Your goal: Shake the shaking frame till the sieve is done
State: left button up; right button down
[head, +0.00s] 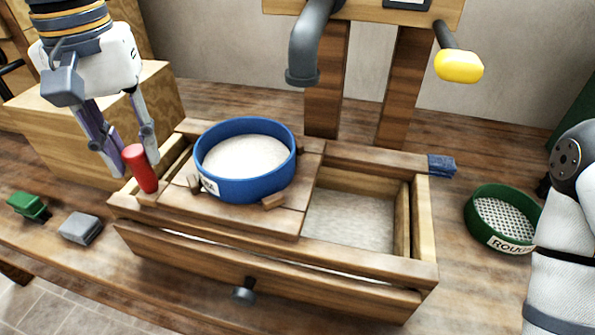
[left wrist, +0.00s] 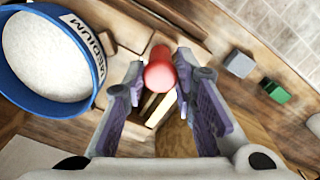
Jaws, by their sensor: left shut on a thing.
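The shaking frame (head: 300,222) is a sliding wooden board in a wooden box, at the left part of the box in the head view. A blue sieve (head: 287,178) full of pale meal (head: 245,157) sits on it between small wooden blocks. In the left wrist view the blue sieve (left wrist: 84,110) bears the label MEDIUM. A red upright handle (head: 140,168) stands at the frame's left end. My left gripper (head: 138,165) is shut on the red handle, one finger on each side. The handle also shows in the left wrist view (left wrist: 159,74). My right gripper is out of view.
Pale material (head: 345,220) lies in the box's open right part. A green sieve marked ROUGH (head: 476,222) stands to the right, near my right arm. A grey block (head: 80,228) and a green block (head: 28,206) lie at left. A grey spout (head: 305,45) hangs above.

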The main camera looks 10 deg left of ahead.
pick_arm(q)
jog(key=a, duration=0.6)
jog(key=shift+w+a, duration=0.25)
jog(key=shift+a, duration=0.05)
jog(key=d, duration=0.9)
jog(key=shift+s+d, duration=0.4)
jog(key=a, duration=1)
jog(key=shift+w, duration=0.4)
jog(key=shift+d, duration=0.1)
jog(key=d, duration=0.9)
jog(key=shift+s+d, duration=0.35)
jog(key=shift+s, duration=0.05)
